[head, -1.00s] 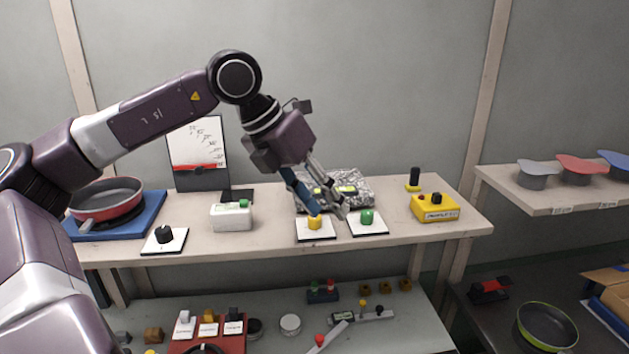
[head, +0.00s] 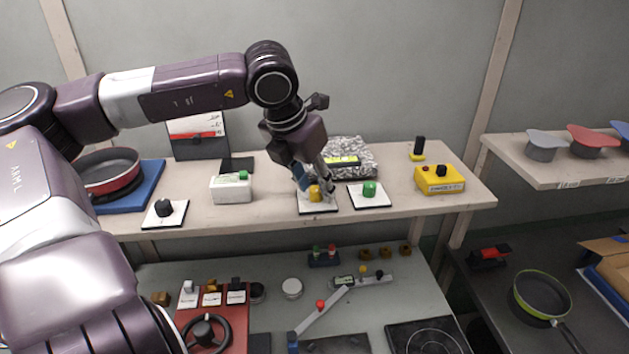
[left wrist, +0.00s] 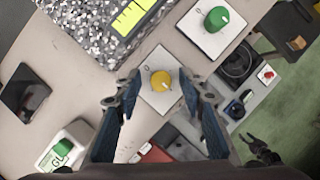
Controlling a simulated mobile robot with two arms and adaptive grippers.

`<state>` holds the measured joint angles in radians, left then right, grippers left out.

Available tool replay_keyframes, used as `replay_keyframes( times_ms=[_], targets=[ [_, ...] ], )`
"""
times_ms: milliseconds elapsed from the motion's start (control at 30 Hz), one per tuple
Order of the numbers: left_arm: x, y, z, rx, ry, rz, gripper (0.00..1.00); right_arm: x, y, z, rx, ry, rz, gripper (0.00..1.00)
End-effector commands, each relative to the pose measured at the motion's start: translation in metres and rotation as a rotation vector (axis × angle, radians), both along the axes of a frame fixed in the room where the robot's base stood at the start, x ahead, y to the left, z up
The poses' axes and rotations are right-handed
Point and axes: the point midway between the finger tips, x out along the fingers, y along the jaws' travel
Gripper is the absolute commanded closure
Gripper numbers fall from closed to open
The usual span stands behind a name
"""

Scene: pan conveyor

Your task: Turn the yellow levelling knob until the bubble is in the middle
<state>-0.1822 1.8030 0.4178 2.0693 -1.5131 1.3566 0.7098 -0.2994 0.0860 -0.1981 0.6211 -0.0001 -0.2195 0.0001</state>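The yellow knob (head: 315,194) stands on a white square plate (head: 328,207) near the front edge of the upper bench. It also shows in the left wrist view (left wrist: 160,81). My left gripper (head: 316,186) is above the plate, pointing down, with its fingers (left wrist: 158,76) apart on either side of the knob. I see no clear contact. The level vial (head: 342,160), a yellow-green strip with dark marks, lies on a speckled grey block (head: 362,150) behind. I cannot make out its bubble. My right gripper (left wrist: 263,148) shows small and dark in the left wrist view, its fingers apart.
A green knob (head: 369,188) on its own plate is close to the right. A white box with a green button (head: 231,192) and a black knob (head: 164,208) are to the left. A yellow control box (head: 440,180) is further right. A lower shelf with several devices lies below.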

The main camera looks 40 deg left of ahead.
Motion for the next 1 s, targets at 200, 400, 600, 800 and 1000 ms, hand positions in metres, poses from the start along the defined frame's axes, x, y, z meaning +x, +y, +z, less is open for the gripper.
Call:
replay_keyframes(
  times_ms=[200, 400, 600, 800, 1000],
  targets=[
    [0.0, 0.0, -0.001, -0.001, 0.0, 0.0, 0.63, 0.002, 0.006, 0.0, 0.007, -0.003, 0.001, 0.6],
    [0.0, 0.0, 0.0, 0.0, 0.0, 0.0, 0.85, 0.001, 0.011, 0.0, 0.013, -0.001, 0.0, 0.6],
    [0.0, 0.0, 0.0, 0.0, 0.0, 0.0, 1.0, 0.0, 0.012, 0.0, 0.013, 0.0, 0.0, 0.6],
    [0.001, 0.001, -0.002, -0.001, -0.001, -0.054, 1.0, -0.001, 0.009, -0.009, 0.01, 0.002, 0.001, 0.6],
    [0.001, 0.002, -0.001, -0.001, -0.002, -0.192, 1.0, -0.002, 0.005, -0.019, 0.005, 0.003, 0.001, 0.6]
  ],
)
